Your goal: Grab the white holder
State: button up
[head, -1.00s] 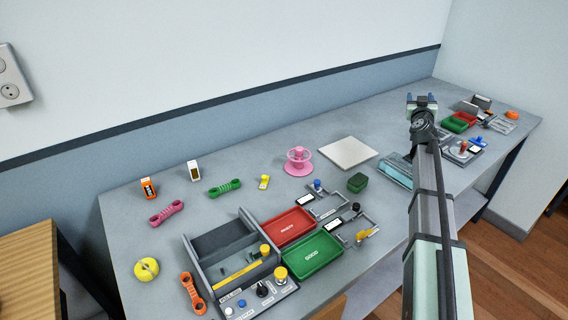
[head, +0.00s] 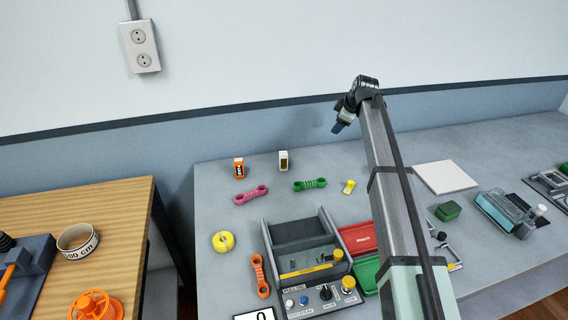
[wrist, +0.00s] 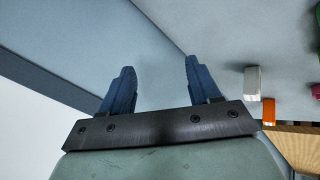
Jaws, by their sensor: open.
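The white holder (head: 283,161), a small upright block with a dark marking on its face, stands near the back edge of the grey table, beside an orange one. It also shows in the wrist view (wrist: 252,82), to the right of my fingers. My gripper (head: 337,128) is above the back of the table, to the right of the holder and apart from it. In the wrist view, its two blue fingers (wrist: 160,78) are spread with nothing between them.
The orange holder (head: 239,168) stands just left of the white one. A green strap (head: 310,185) and a pink strap (head: 251,195) lie in front. A grey bin unit (head: 300,240) stands nearer. The wall rises close behind. A wooden table (head: 110,240) is at the left.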

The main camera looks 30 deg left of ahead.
jog(key=s+a+n+g+h, duration=0.3)
jog(key=s+a, duration=0.6)
jog(key=a, duration=0.1)
jog(key=r+n+g+h, duration=0.1)
jog(key=r+n+h, duration=0.1)
send_over(283, 153)
jog(key=f, duration=0.8)
jog(key=shift+s+a+f, duration=0.15)
jog(key=shift+s+f, duration=0.05)
jog(key=shift+s, duration=0.1)
jog(key=shift+w+f, duration=0.25)
jog(key=shift+f, duration=1.1)
jog(key=shift+w+f, duration=0.2)
jog(key=shift+f, duration=1.15)
jog(key=c, duration=1.1)
